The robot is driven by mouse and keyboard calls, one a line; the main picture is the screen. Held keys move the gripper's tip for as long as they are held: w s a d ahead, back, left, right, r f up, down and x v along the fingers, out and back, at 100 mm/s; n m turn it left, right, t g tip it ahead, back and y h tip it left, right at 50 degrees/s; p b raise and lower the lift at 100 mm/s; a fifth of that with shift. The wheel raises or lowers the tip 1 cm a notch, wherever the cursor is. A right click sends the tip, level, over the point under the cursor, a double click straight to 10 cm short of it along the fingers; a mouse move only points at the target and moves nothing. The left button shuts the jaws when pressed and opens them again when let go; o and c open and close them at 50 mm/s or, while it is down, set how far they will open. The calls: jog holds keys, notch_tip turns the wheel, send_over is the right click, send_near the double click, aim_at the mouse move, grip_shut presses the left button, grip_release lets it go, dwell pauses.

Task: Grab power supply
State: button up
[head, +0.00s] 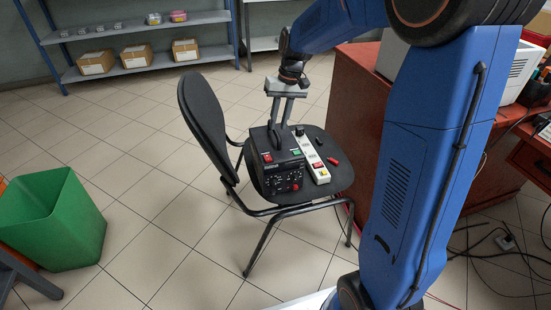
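The power supply (282,178) is a black box with a red switch and a small green part. It stands upright on the seat of a black chair (334,176), towards the seat's left side. My gripper (280,124) points down from above at the top of the power supply. Its two grey fingers are apart, with a gap showing between them. The fingertips are at the dark handle on top, one on either side as far as I can see. Contact with the handle cannot be made out.
A white power strip (313,158) lies right beside the power supply, with a red-handled tool (333,161) on the seat. The chair's backrest (204,118) rises at the left. A reddish desk (357,105) stands close on the right. A green bin (52,220) is far left.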

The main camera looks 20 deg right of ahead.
aim_at(276, 130)
jog(key=f, duration=0.2)
jog(key=a+f, duration=0.1)
jog(key=f, duration=0.1)
jog(key=shift+a+f, duration=0.1)
jog(key=shift+f, duration=0.25)
grip_shut()
jog(key=shift+r, duration=0.15)
dwell(1.0)
